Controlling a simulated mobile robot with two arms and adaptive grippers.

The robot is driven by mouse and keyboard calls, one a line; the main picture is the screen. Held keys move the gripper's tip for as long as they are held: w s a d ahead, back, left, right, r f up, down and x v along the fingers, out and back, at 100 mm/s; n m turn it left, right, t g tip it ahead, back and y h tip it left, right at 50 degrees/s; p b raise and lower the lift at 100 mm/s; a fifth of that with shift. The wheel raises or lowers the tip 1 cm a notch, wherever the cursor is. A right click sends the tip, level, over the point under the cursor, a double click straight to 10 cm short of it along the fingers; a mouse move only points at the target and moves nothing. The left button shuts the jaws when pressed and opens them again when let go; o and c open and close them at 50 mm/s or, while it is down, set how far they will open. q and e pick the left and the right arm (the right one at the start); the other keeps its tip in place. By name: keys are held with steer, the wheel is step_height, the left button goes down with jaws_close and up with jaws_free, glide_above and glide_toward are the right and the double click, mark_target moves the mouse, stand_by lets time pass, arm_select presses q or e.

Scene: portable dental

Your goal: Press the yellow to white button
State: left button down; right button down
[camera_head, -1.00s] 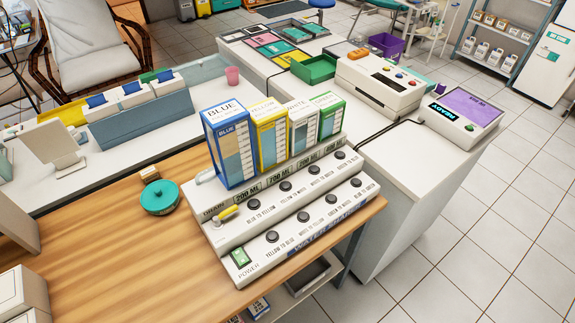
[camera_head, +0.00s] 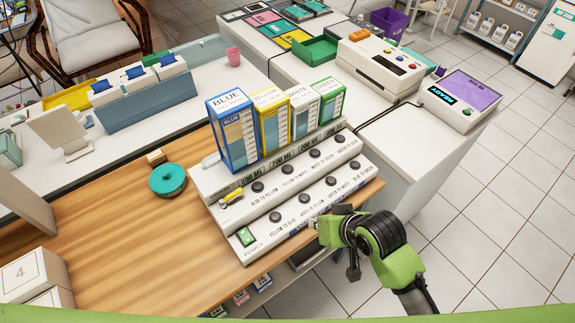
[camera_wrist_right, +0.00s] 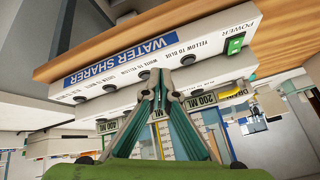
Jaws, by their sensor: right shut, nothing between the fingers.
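The white water sharer (camera_head: 232,190) stands on the wooden table with two stepped rows of black buttons. The yellow to white button (camera_head: 287,170) is second from the left in the upper row. My right gripper (camera_head: 326,226) is at the machine's front edge, in front of the lower row and apart from that button. In the right wrist view its fingers (camera_wrist_right: 160,78) are shut and empty, with the machine upside down beyond them. They hide part of the button rows there. My left gripper is not in view.
Blue (camera_head: 231,134), yellow (camera_head: 272,125), white (camera_head: 302,108) and green (camera_head: 328,98) containers stand behind the buttons. A green power switch (camera_head: 245,236) is at the front left corner. A teal round container (camera_head: 167,180) sits on the table to the left.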

steer(key=w+a+r+y, duration=0.2)
steer(key=w+a+r, duration=0.4)
steer(key=w+a, duration=0.2)
steer(key=w+d+r+m+t, duration=0.1)
steer(key=w+r+m, duration=0.1)
steer(key=w, duration=0.9)
steer(key=shift+d+r+m, duration=0.2)
steer(key=shift+r+m, duration=0.1)
steer(key=shift+r, duration=0.5)
steer(key=b, duration=0.8)
glide_above(281, 162)
steer(key=s+d, duration=0.3)
steer(key=f, duration=0.6)
steer(key=shift+w+a+f, duration=0.25)
steer(key=shift+f, duration=1.15)
steer(key=shift+f, duration=0.2)
